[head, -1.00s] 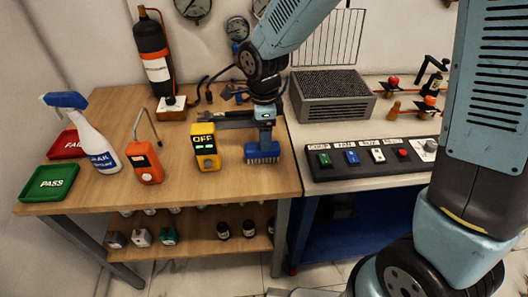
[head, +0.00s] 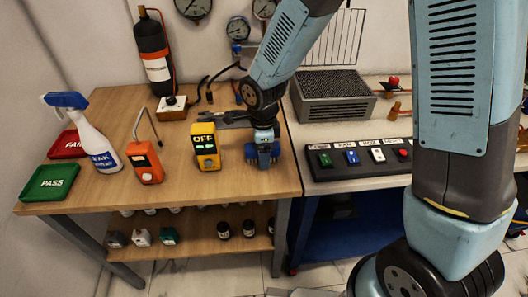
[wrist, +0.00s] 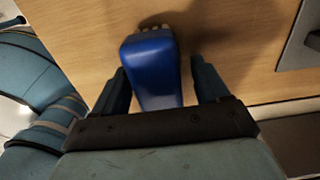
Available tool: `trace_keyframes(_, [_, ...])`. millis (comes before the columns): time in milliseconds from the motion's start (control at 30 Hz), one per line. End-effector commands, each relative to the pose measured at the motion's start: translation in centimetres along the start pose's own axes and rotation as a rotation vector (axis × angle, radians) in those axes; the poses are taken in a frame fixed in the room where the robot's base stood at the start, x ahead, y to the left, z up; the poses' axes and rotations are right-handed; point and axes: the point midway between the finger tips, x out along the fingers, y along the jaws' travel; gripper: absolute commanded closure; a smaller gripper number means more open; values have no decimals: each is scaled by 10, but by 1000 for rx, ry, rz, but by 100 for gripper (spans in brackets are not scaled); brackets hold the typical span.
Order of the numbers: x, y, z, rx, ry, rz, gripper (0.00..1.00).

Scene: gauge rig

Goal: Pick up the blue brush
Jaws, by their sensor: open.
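The blue brush (head: 274,152) stands on the wooden bench near its right end, mostly covered by my gripper in the head view. In the wrist view the blue brush (wrist: 152,68) lies between my two fingers, with a pale bristle edge at its far end. My gripper (wrist: 161,84) is open and points down, with one finger on each side of the brush. A gap shows beside the right finger; whether the left finger touches the brush I cannot tell.
A black switch panel (head: 360,156) lies on the right bench. Cables and a tool lie behind my gripper.

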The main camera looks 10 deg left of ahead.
Motion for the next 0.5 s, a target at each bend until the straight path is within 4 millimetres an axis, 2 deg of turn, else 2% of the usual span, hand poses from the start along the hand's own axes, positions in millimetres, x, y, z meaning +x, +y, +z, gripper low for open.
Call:
trace_keyframes(67, [0, 0, 0, 0, 0, 0, 27])
trace_keyframes(500, [0, 0, 0, 1, 0, 0, 70])
